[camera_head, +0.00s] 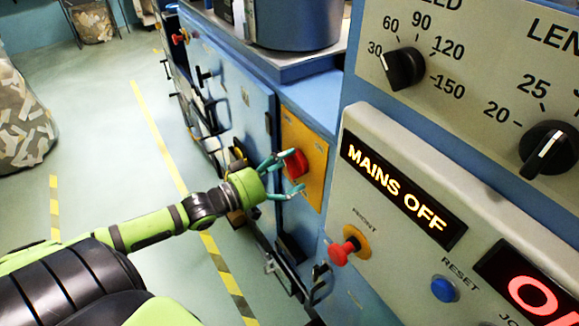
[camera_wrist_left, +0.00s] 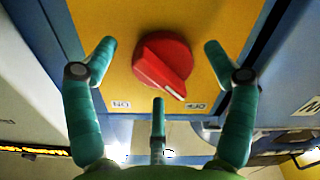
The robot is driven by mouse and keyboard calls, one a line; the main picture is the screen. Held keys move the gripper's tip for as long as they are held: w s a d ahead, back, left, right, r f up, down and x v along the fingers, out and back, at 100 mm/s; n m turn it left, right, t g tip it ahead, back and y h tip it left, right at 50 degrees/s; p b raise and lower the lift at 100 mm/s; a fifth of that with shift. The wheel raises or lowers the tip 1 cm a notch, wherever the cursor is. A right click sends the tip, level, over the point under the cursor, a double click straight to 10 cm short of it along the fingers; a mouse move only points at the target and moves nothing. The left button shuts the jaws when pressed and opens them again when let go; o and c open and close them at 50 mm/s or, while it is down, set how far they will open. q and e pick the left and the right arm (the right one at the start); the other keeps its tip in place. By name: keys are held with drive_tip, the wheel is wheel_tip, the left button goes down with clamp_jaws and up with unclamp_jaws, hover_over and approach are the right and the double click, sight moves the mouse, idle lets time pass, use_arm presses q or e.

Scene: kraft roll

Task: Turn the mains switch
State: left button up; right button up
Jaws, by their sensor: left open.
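The mains switch is a red rotary knob (camera_head: 295,165) on a yellow plate (camera_head: 316,150) on the side of the blue machine. In the left wrist view the red knob (camera_wrist_left: 160,62) has its pointed end aimed down and right, towards the label that appears to read OFF (camera_wrist_left: 196,106). The ON label (camera_wrist_left: 121,104) is at lower left; the lettering is upside down. My left gripper (camera_head: 298,172) is open in front of the knob. Its green fingers stand around the knob, with gaps visible on both sides in the wrist view. My right gripper is out of view.
A display (camera_head: 400,195) reads MAINS OFF. Near it are a red push button (camera_head: 341,251), a blue reset button (camera_head: 444,289) and black dials (camera_head: 404,68). Door handles project from the blue machine. The floor at left is mostly clear, with a filled waste bag (camera_head: 22,120).

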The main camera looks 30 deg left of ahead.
use_arm(q)
drive_tip(key=shift+w+d, duration=0.2)
drive_tip(key=shift+w, duration=0.15)
drive_tip(key=c, duration=1.1)
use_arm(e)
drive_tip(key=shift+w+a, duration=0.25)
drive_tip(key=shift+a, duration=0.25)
